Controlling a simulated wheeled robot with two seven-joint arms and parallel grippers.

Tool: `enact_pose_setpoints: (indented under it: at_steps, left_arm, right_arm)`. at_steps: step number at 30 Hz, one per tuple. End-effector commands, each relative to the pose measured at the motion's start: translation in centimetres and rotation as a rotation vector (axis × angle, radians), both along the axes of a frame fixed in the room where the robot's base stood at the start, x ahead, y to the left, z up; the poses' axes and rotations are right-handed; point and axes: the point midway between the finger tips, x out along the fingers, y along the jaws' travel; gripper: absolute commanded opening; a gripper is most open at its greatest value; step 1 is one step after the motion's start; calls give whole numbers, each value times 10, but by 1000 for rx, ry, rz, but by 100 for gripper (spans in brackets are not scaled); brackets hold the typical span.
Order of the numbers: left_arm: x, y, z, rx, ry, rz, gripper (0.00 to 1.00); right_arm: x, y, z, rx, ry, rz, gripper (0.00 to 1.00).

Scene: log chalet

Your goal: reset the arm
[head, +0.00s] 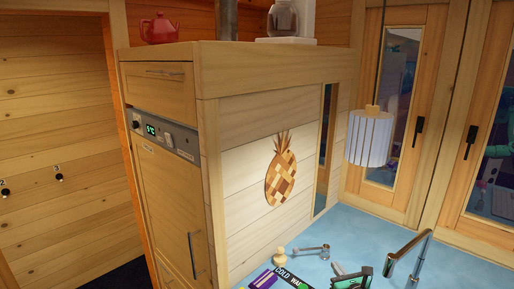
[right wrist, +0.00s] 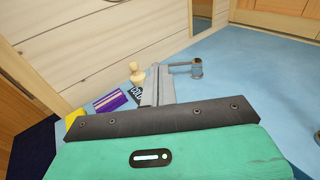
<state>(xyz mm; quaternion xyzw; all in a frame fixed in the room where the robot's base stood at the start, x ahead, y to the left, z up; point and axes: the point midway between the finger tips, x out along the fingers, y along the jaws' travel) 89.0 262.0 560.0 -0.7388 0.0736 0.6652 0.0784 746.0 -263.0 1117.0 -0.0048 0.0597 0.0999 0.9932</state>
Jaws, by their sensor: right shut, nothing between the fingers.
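My right gripper (head: 339,268) is low in the head view, above the blue surface. In the right wrist view its grey fingers (right wrist: 157,84) are together with nothing between them, in front of the green and black gripper body. The fingers partly cover a dark box lettered COLD (head: 292,276); I cannot tell if they touch it. My left gripper is not in view.
A wooden peg-like figure (head: 279,257), a grey metal fitting (head: 312,250) and a purple packet (right wrist: 110,102) are near the right gripper. A bent metal rail (head: 410,258) stands to the right. A wooden cabinet (head: 165,200) rises at left; a white lamp (head: 370,138) hangs above.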

Motion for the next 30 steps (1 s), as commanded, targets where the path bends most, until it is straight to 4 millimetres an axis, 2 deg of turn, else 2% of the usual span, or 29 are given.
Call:
enact_pose_setpoints:
  at_steps: [7, 11, 17, 20, 23, 30]
  left_arm:
    - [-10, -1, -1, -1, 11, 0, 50]
    - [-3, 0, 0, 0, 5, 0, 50]
    - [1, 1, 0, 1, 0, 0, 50]
    - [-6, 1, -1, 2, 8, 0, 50]
    - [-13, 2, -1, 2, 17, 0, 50]
    - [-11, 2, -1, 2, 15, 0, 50]
  right_arm:
    - [-25, 19, -8, 233, 52, -78, 0]
    - [-41, 27, -13, 379, 87, -134, 0]
    - [-77, 39, -23, 672, 166, -261, 0]
    - [-104, 45, -31, 877, 224, -364, 0]
    - [-142, 48, -42, 1134, 298, -511, 0]
    - [-250, 44, -62, 1717, 446, -959, 0]
